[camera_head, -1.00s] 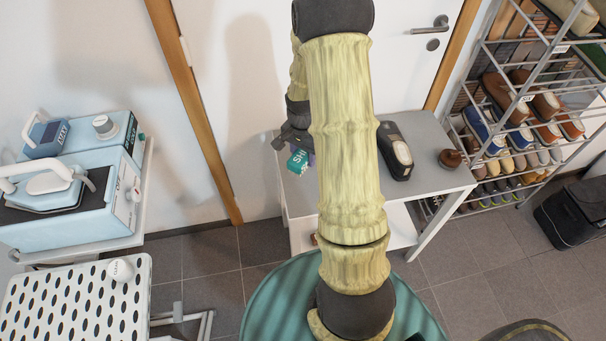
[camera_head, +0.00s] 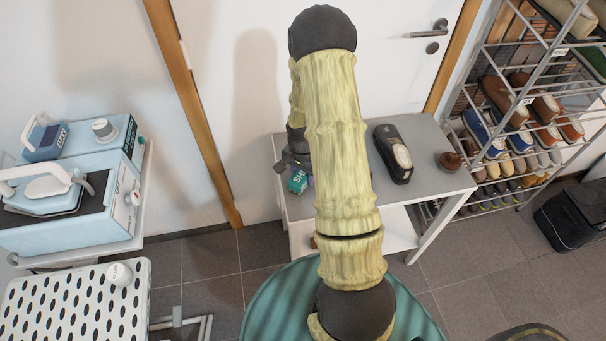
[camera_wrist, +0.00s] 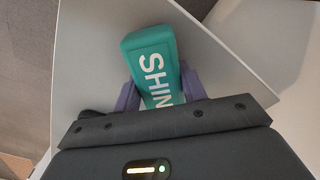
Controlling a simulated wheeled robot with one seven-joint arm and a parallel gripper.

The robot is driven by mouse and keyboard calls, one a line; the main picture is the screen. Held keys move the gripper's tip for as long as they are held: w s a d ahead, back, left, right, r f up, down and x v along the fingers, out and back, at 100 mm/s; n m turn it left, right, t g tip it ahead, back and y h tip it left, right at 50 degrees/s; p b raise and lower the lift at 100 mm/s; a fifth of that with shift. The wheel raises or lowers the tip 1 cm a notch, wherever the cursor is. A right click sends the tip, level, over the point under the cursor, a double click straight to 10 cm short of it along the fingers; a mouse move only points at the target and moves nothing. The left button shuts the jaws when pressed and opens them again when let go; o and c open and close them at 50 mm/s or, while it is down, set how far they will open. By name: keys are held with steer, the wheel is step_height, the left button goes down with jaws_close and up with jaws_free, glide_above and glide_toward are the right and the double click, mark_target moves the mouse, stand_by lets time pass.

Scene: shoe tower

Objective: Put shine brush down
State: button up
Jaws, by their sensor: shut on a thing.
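The shine brush (camera_wrist: 152,62) is a teal block with white lettering, seen from above in the wrist view. My gripper (camera_wrist: 160,88) is shut on it, with a purple-grey finger on each side. In the head view the brush (camera_head: 298,182) shows at the left end of the grey table (camera_head: 432,180), below my gripper (camera_head: 296,165). In the wrist view the light tabletop spreads around and behind the brush. I cannot tell whether the brush touches the tabletop. My arm hides part of the table.
A dark shoe (camera_head: 392,154) lies on the table right of my arm. A small brown round-topped object (camera_head: 449,161) stands near the table's right end. A shoe rack (camera_head: 520,110) stands at the right. A blue machine (camera_head: 75,200) and a perforated white top (camera_head: 75,300) are at the left.

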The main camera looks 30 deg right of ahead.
mark_target(303, 173)
steer(key=shift+f, duration=0.1)
steer(key=o, duration=1.1)
step_height(303, 173, up, 12)
steer(key=shift+r, duration=0.2)
steer(key=shift+a, duration=0.1)
steer(key=shift+s+a, duration=0.1)
steer(key=shift+s, duration=0.05)
